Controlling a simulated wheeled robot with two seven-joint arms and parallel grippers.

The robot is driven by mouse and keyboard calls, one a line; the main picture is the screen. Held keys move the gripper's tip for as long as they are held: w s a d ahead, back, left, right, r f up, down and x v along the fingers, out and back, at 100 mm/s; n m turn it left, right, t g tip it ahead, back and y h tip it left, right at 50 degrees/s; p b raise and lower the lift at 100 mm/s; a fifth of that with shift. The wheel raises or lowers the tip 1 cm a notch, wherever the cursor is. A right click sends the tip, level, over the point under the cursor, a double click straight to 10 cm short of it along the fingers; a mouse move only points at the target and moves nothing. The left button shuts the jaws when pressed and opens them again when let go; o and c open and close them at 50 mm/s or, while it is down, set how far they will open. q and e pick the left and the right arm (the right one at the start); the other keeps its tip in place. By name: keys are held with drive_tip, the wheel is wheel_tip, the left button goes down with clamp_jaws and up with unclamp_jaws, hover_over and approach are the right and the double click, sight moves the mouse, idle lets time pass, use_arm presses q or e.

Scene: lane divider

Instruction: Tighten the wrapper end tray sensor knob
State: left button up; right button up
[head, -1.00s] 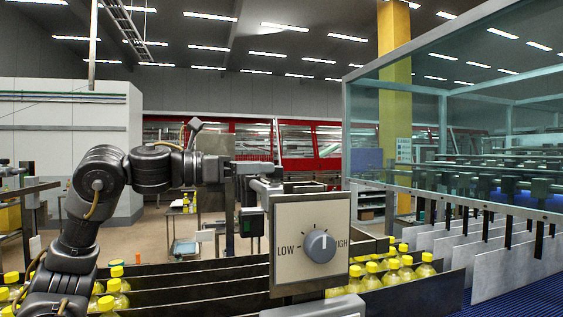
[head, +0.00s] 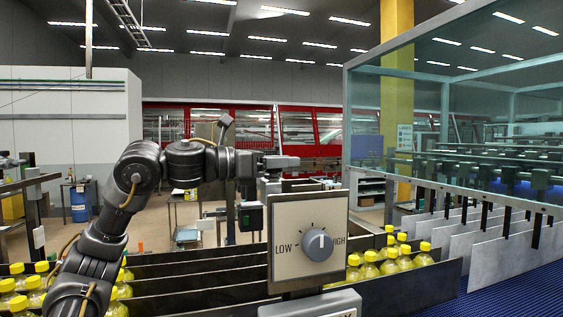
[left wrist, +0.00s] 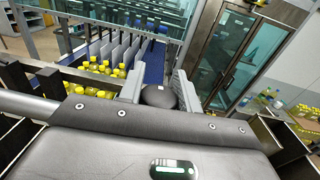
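The sensor knob (head: 317,244) is a round grey dial with a white pointer line, on a pale square plate (head: 283,216) marked LOW at left and HIGH at right. Its pointer stands nearly straight up. My left gripper (head: 284,163) is above the plate's top edge, apart from the knob; its fingers are small and partly unclear there. In the left wrist view the left gripper's two grey fingers (left wrist: 158,88) stand apart, with a dark rounded form between them that I cannot identify. The knob cannot be made out in that view. My right gripper is not in view.
Yellow-capped bottles (head: 393,262) stand between dark lane rails (head: 190,282). Pale divider plates (head: 503,252) hang over a blue conveyor (head: 515,292) at right, beneath a glass enclosure (head: 460,120). A grey box (head: 310,305) sits below the knob plate.

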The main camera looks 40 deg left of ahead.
use_arm(q)
drive_tip(key=shift+c, duration=0.9)
drive_tip(key=shift+h, duration=0.3)
drive_tip(key=shift+m, duration=0.3)
